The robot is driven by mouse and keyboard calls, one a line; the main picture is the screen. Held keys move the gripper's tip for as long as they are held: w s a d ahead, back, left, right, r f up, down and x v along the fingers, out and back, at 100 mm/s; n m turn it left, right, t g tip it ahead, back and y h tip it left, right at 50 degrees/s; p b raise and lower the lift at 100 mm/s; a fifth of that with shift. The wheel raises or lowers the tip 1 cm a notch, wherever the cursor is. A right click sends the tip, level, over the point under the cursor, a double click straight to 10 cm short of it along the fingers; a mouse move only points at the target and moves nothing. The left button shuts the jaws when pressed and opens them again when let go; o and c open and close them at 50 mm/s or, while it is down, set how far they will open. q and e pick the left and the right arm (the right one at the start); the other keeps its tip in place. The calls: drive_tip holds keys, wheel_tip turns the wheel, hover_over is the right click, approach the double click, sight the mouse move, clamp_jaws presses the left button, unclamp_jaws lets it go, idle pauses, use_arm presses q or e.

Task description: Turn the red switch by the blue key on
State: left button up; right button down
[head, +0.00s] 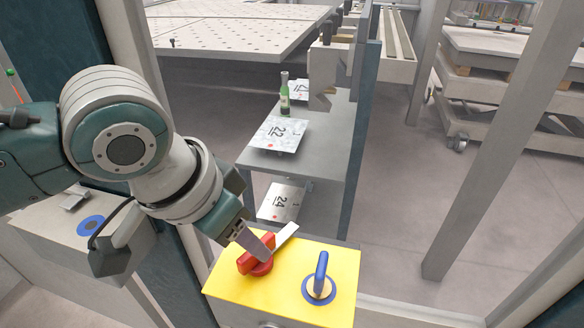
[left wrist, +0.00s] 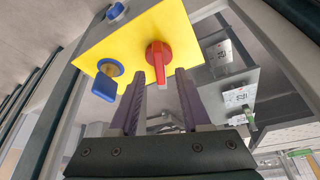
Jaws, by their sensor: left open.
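The red switch (head: 250,262) sits on the left of a yellow panel (head: 284,310), partly hidden by a finger of my left gripper (head: 277,245). The blue key (head: 321,272) stands in a round blue-rimmed lock to its right. In the left wrist view the red switch (left wrist: 158,58) shows ahead, in line with the gap between the two open fingers (left wrist: 158,98). The blue key (left wrist: 105,84) lies to the left, outside the fingers. I cannot tell whether a finger touches the switch. My right gripper is not in view.
Behind the panel, a grey shelf (head: 226,157) holds numbered plates (head: 277,134) and a green bottle (head: 284,97). A slanted grey post (head: 478,180) stands to the right.

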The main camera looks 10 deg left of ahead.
sight(268, 243)
use_arm(q)
drive_tip(key=shift+x, duration=1.4)
drive_tip(key=shift+c, duration=0.2)
clamp_jaws()
